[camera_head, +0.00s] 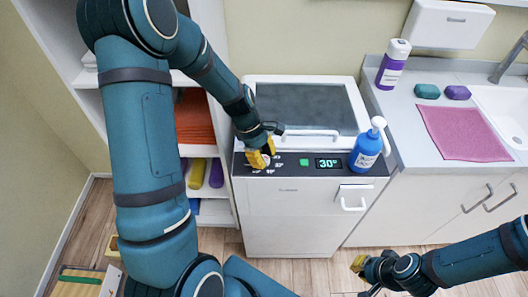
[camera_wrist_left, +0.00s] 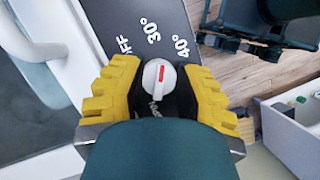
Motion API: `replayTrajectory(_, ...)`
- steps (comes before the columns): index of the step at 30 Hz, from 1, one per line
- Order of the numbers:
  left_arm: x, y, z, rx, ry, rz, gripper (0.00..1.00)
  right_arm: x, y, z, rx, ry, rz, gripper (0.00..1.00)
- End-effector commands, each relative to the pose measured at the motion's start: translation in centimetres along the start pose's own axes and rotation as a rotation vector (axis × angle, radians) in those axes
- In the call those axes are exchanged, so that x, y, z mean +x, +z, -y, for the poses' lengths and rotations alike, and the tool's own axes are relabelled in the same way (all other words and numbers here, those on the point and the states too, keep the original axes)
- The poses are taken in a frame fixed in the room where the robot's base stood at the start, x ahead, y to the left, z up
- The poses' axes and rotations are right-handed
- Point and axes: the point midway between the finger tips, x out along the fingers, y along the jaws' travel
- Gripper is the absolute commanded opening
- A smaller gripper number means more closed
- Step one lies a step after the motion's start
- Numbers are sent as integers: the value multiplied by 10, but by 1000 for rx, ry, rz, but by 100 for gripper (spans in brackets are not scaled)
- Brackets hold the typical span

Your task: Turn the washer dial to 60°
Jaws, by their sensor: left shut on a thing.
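The washer (camera_head: 287,205) is a white top-loading machine with a dark control strip, and its display (camera_head: 328,163) reads 30°. My left gripper (camera_head: 263,155) reaches down to the left end of that strip. In the left wrist view its yellow fingers are shut on the white dial (camera_wrist_left: 158,76), one on each side. The dial's red mark points roughly toward the 30° label. OFF, 30° and 40° labels show; any others are hidden or unreadable. My right gripper (camera_head: 362,270) is low at the right, away from the washer; its jaw opening is unclear.
A blue pump bottle (camera_head: 367,147) stands at the strip's right end. A green button (camera_head: 304,162) is beside the display. Shelves with orange towels (camera_head: 193,117) are left; a counter with a purple bottle (camera_head: 393,65) and pink cloth (camera_head: 465,132) is right.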

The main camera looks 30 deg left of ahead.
Motion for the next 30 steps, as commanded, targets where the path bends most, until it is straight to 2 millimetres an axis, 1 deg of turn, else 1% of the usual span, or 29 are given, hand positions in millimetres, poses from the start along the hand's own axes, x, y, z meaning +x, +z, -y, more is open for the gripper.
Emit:
replayTrajectory(1, 0, 2, 2, 43, -26, 2, 0, -6, 0, 2, 0, 0, 2, 0)
replayTrajectory(3, 0, 2, 1, 104, -50, 2, 0, -10, 1, 4, 0, 0, 4, 0)
replayTrajectory(12, 1, 2, 2, 367, -161, 3, 0, -24, -3, 9, 4, 1, -3, 0)
replayTrajectory(30, 2, 1, 3, 894, -377, 4, 0, -42, -12, 16, 10, 3, -23, 0)
